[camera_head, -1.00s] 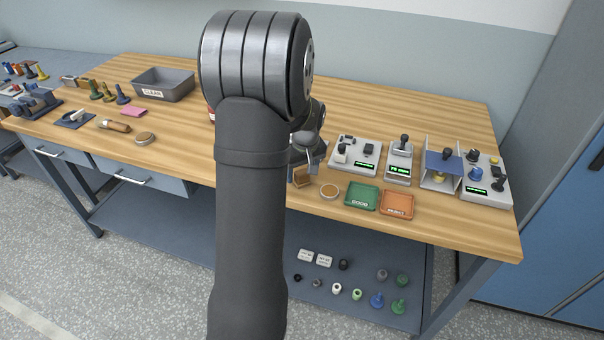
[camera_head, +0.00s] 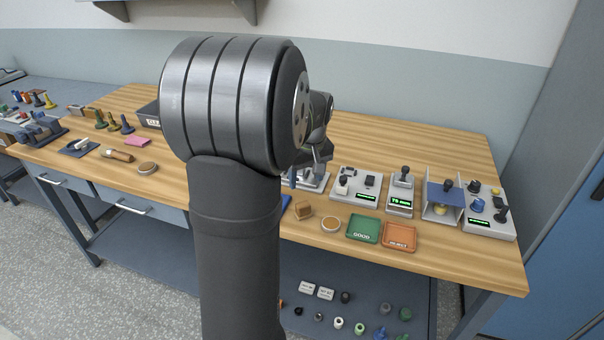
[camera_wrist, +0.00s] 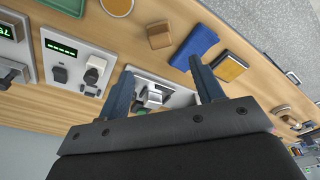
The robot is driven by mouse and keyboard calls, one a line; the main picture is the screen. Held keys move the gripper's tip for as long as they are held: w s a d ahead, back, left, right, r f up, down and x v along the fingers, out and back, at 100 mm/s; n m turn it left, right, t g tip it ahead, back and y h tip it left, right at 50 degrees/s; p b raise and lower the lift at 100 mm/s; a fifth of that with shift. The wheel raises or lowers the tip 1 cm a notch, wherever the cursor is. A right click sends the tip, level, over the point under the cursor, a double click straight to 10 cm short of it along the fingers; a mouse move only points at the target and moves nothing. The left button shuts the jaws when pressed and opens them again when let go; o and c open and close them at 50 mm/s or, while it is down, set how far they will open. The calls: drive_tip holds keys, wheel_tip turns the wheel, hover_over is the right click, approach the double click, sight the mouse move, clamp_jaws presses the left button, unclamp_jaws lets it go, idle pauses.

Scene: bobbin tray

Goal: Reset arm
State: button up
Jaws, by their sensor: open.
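My gripper (camera_wrist: 160,65) is open in the wrist view, its two blue-grey fingers apart with nothing held between them. It hangs above the wooden bench (camera_head: 400,135). Beyond and below the fingers is a pale device (camera_wrist: 152,97) on a light base; whether a finger touches it cannot be told, but it looks lower. In the head view my dark arm hides most of the gripper, and only part of the wrist shows right of my elbow.
A wooden block (camera_head: 303,209), a round disc (camera_head: 331,225), a green tray (camera_head: 363,230) and an orange tray (camera_head: 399,236) lie along the front edge. Grey devices (camera_head: 356,184) stand at right. A blue cloth (camera_wrist: 196,46) lies beside the block. A dark bin (camera_head: 149,115) is partly hidden behind my arm.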

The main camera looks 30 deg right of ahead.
sight(303, 204)
drive_tip(key=f, duration=0.4)
drive_tip(key=w+f, duration=0.1)
drive_tip(key=f, duration=0.7)
drive_tip(key=shift+w, duration=0.4)
drive_tip(key=shift+w+r, duration=0.1)
drive_tip(key=shift+r, duration=1.75)
